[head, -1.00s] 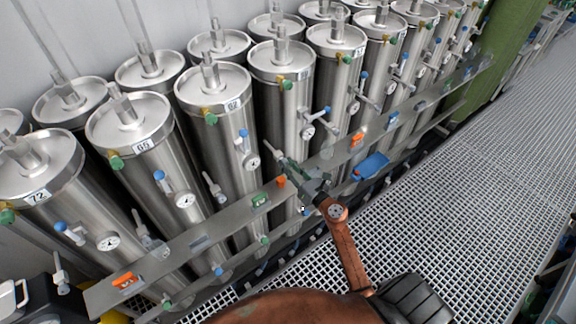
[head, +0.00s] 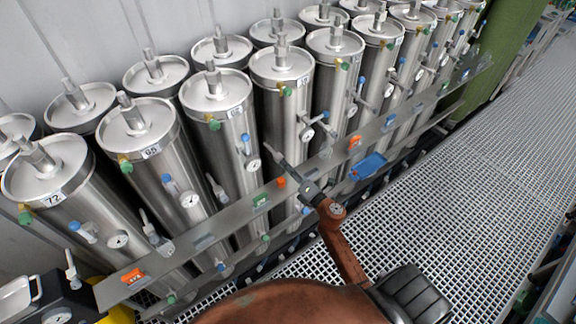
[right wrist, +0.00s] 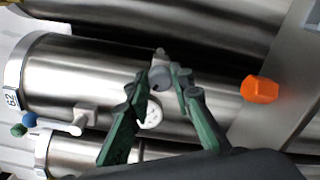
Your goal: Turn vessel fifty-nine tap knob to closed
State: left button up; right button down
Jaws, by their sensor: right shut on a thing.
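My right gripper (right wrist: 162,80) has dark green fingers closed around a small grey tap knob (right wrist: 160,58) on the side of a steel vessel (right wrist: 85,72). A white gauge (right wrist: 150,118) sits just beside the fingers. The vessel's label (right wrist: 12,98) is at the left edge and seems to read 62, but it is small and turned. In the head view my right gripper (head: 298,180) reaches the row of vessels near one labelled about 62 (head: 235,111); the fingertips and knob are hard to make out there. The left gripper is out of view.
A metal rail (head: 215,228) with an orange tag (head: 281,182) runs along the vessel fronts; the tag also shows in the wrist view (right wrist: 260,89). Neighbouring vessels carry blue-knobbed taps (head: 245,138) and gauges. A blue tray (head: 367,166) lies beyond. The grating floor (head: 450,200) is open at right.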

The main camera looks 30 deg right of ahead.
jog(key=m+p, duration=0.6)
jog(key=m, duration=0.6)
jog(key=shift+f, duration=0.1)
dwell(0.4)
jog(key=c, duration=1.7)
grip_release()
jog(key=s, duration=0.8)
jog(key=s+d, duration=0.1)
jog(key=s, duration=0.3)
